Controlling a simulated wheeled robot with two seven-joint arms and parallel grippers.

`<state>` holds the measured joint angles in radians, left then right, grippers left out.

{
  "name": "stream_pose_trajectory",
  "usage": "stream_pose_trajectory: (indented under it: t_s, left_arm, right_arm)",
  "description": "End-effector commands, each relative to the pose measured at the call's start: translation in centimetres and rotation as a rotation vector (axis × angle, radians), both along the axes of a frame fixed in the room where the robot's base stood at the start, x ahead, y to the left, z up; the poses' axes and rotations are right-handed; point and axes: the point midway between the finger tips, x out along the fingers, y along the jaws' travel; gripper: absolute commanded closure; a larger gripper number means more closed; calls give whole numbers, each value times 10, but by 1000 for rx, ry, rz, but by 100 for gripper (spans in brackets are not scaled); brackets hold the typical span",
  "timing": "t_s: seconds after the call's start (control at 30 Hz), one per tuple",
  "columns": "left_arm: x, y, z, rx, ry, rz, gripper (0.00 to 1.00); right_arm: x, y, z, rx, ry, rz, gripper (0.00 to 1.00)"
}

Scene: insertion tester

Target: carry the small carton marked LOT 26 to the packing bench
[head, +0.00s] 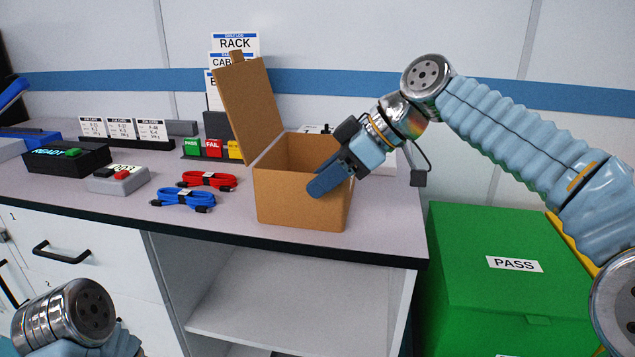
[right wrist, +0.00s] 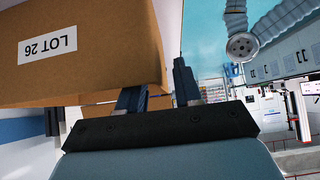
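The small brown carton (head: 300,207) stands on the grey bench top near its right end, with its lid flap (head: 255,110) raised at the back left. Its LOT 26 label (right wrist: 47,45) shows upside down in the right wrist view and is out of sight in the head view. My right gripper (head: 330,178) is at the carton's right front rim. One finger lies outside the front wall; the other reaches past the rim and is partly hidden by the carton. The fingers (right wrist: 158,95) are apart, with a gap showing between them. My left gripper is out of view.
Red cables (head: 207,180) and blue cables (head: 184,198) lie left of the carton. A grey button box (head: 118,179) and a black READY box (head: 66,157) stand farther left. A green PASS bin (head: 490,265) stands right of the bench. An open shelf (head: 300,300) lies below.

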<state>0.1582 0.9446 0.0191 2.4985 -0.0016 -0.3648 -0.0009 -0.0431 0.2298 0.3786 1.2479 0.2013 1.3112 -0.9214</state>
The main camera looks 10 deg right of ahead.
Motion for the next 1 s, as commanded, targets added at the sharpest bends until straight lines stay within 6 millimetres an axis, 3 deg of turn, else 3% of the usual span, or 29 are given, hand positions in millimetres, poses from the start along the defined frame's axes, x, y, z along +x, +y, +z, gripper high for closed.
stream_pose_trajectory:
  t_s: [0.2, 0.4, 1.0]
  left_arm:
    - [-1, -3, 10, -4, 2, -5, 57]
    - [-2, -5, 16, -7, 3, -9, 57]
    - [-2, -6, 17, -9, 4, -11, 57]
  right_arm:
    - [-11, -35, 40, 0, -3, -4, 66]
    - [-19, -59, 63, 1, -1, -2, 66]
    - [-22, -67, 70, 0, -1, -1, 66]
